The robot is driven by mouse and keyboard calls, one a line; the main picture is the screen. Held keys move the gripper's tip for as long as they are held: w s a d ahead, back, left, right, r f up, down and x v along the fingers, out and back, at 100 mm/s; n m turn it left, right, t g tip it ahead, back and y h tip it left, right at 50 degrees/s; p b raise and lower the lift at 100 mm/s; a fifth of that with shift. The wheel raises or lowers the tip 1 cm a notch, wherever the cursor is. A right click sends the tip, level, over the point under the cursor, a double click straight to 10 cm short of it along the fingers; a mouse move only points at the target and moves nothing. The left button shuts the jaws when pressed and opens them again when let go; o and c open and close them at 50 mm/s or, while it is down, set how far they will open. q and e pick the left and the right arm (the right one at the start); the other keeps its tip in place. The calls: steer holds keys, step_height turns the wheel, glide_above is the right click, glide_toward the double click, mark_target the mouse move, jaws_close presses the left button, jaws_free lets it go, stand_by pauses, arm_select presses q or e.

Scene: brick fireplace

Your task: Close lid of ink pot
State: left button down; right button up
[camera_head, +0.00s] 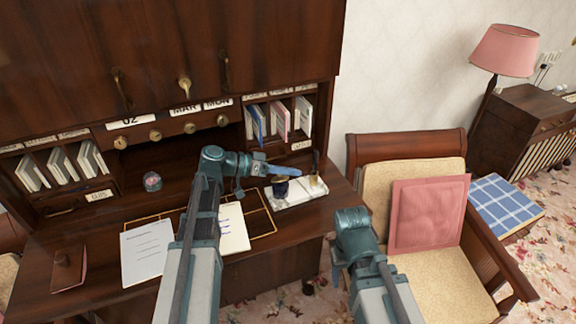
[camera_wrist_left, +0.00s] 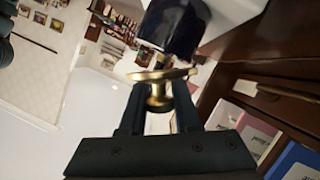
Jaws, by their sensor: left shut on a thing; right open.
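The ink pot (camera_head: 280,187) is a small dark blue pot on a white stand (camera_head: 299,195) at the right of the desk. In the left wrist view the dark blue pot (camera_wrist_left: 172,27) is just beyond my fingertips. Its gold lid (camera_wrist_left: 163,74) is a thin disc with a knob, very close to the pot's rim; I cannot tell whether it is fully seated. My left gripper (camera_wrist_left: 159,103) is shut on the lid's gold knob. In the head view my left gripper (camera_head: 285,170) is over the pot and partly hides it. My right gripper (camera_head: 340,268) is open, low in front of the desk.
A gold holder (camera_head: 316,182) with a dark pen stands on the white stand's right side. White papers (camera_head: 148,250) and a notebook lie on the desk. Letter slots (camera_head: 277,120) are behind. A chair with a pink cushion (camera_head: 428,213) stands at the right.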

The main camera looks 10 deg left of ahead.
arm_select(q)
steer(key=shift+s+d+f+m+t+y, duration=0.15)
steer(key=shift+s+f+m+t+y, duration=0.15)
steer(key=shift+m, duration=0.25)
steer(key=shift+s+d+f+m+t+y, duration=0.1)
steer(key=shift+s+f+m+t+y, duration=0.15)
steer(key=shift+m, duration=0.3)
steer(key=shift+d+f+m+t+y, duration=0.1)
steer(key=shift+m+t+y, duration=0.3)
steer(key=shift+m, duration=0.4)
steer(key=shift+w, duration=0.1)
steer(key=c, duration=0.6)
jaws_free()
steer(key=shift+p+v, duration=2.55)
steer(key=shift+v, duration=4.4)
steer(key=shift+d, duration=0.1)
